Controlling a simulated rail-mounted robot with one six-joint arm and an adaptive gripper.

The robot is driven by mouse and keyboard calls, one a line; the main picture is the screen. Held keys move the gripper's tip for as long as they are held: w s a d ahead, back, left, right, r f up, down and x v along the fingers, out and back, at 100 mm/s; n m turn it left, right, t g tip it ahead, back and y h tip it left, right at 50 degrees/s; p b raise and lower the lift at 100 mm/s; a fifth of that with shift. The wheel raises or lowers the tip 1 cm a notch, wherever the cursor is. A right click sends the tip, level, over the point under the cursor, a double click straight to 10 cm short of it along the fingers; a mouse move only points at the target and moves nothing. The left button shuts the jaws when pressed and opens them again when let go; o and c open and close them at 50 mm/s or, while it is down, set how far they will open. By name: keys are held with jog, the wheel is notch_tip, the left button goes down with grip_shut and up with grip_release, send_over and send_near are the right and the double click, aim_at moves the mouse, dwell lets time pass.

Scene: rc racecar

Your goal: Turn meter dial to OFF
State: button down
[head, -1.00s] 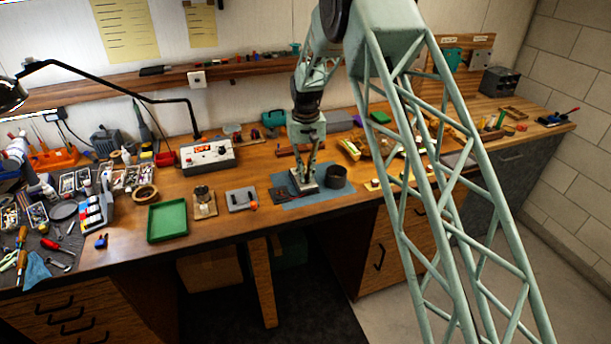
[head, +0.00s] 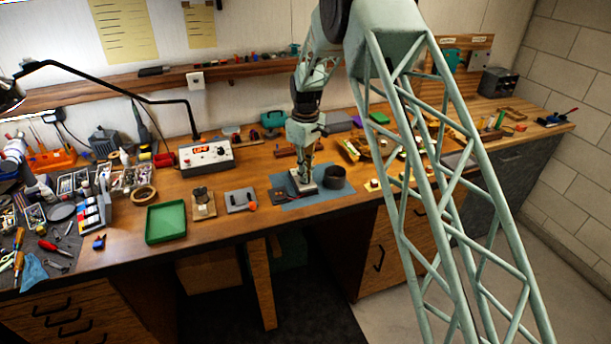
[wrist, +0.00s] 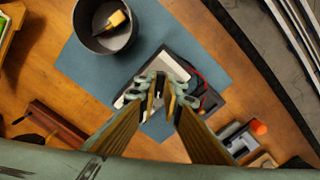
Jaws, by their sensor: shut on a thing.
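The meter (head: 301,184) is a pale, dark-edged slab on the blue mat. In the wrist view its body (wrist: 178,62) lies under my fingers, beside a dark holder with red and black leads. My gripper (head: 303,175) points down over the meter. In the wrist view my gripper (wrist: 163,92) has its two fingers close together over the middle of the meter, shut on the dial. The fingertips hide the dial, so its setting cannot be read.
A dark round bin (head: 335,176) stands on the blue mat (head: 318,197) right beside the meter. A grey block with an orange knob (head: 241,200) and a green tray (head: 166,222) lie to the left. A power supply (head: 207,158) stands behind.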

jog(key=shift+n, duration=0.6)
jog(key=c, duration=2.7)
grip_release()
jog(key=shift+c, duration=0.2)
jog(key=shift+r, duration=0.15)
notch_tip(320, 180, up, 12)
